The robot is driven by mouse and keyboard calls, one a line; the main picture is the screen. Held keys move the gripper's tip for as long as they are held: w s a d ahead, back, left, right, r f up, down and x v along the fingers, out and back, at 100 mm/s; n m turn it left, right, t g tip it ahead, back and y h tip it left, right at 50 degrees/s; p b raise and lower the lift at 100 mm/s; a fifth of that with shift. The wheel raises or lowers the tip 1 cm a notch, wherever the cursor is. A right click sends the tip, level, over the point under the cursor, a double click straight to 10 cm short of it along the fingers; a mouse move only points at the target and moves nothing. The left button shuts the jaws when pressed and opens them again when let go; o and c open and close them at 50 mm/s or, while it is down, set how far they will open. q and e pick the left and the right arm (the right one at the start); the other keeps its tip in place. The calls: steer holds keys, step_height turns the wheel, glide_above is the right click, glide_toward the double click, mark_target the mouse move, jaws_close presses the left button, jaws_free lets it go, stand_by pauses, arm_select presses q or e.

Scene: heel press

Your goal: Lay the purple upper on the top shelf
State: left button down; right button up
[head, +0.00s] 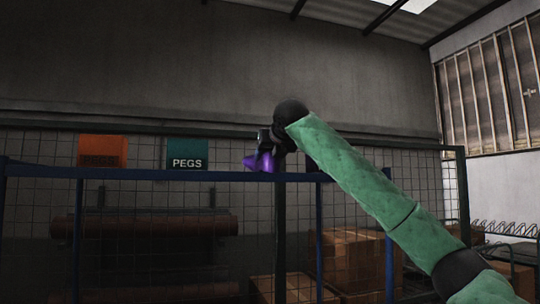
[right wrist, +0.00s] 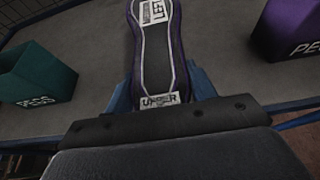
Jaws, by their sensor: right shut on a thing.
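The purple upper (head: 262,161) shows small in the head view, at the top blue rail of the rack. In the right wrist view the upper (right wrist: 156,45) is a long dark piece with a purple edge and white labels, one reading UPPER. My right gripper (head: 268,142) is shut on its near end, with a blue finger on each side. The upper extends away over the grey top shelf (right wrist: 95,75). I cannot tell whether it touches the shelf. My left gripper is not in view.
A teal PEGS bin (head: 187,153) and an orange bin (head: 102,151) stand on the top shelf to the left. A purple PEGS bin (right wrist: 292,32) stands to the right of the upper. Shelf surface is bare on both sides of the upper. Cardboard boxes (head: 357,258) sit lower down.

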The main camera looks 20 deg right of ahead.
steer(key=shift+f, duration=0.4)
stand_by(0.3)
steer(key=o, duration=1.2)
steer(key=shift+c, duration=0.2)
steer(key=shift+s, duration=0.1)
